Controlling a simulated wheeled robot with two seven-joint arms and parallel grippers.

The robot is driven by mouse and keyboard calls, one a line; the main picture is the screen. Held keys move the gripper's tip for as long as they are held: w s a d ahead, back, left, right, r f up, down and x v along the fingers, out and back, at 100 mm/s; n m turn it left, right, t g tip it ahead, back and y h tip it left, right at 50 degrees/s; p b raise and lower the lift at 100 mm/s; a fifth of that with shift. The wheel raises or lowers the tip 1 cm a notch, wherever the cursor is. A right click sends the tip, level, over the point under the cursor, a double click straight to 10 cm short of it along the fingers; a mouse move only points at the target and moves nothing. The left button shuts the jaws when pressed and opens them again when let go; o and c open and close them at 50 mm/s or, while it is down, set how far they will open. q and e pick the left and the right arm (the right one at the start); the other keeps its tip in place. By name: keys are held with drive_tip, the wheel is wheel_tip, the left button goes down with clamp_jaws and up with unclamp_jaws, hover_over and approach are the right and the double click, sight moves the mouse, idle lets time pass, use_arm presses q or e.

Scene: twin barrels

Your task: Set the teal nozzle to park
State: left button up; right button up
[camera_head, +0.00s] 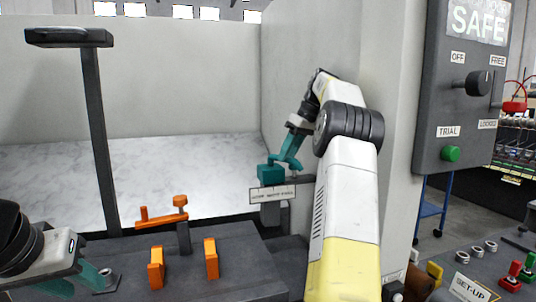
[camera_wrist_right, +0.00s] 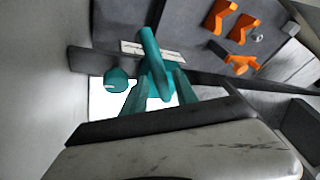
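The teal nozzle (camera_head: 270,173) sits on a dark labelled bracket at the right end of the marble-topped bay. In the right wrist view its teal bar (camera_wrist_right: 152,55) points up between my fingers, with a round teal knob (camera_wrist_right: 117,78) to the left. My right gripper (camera_head: 291,148) is at the nozzle; in the wrist view its two teal fingers (camera_wrist_right: 160,88) lie on either side of the bar. Whether they press on it is unclear. My left gripper (camera_head: 76,284) is low at the left, its teal fingers apart and empty, partly cut off by the frame.
A white plate with small print (camera_head: 272,194) is on the bracket. Orange levers (camera_head: 165,212) stand on the dark console. A dark post (camera_head: 97,130) rises at left. A grey panel (camera_head: 462,95) reading SAFE, with a knob and green button, is at right.

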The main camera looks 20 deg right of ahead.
idle(0.3)
drive_tip(key=shift+r, duration=1.8)
drive_tip(key=s+a, duration=0.2)
drive_tip(key=s, duration=0.2)
drive_tip(key=s+a+r, duration=0.1)
drive_tip(key=s+a, duration=0.2)
drive_tip(key=s, duration=0.2)
drive_tip(key=s+a, duration=0.3)
drive_tip(key=s, duration=0.2)
drive_tip(key=shift+r, duration=0.15)
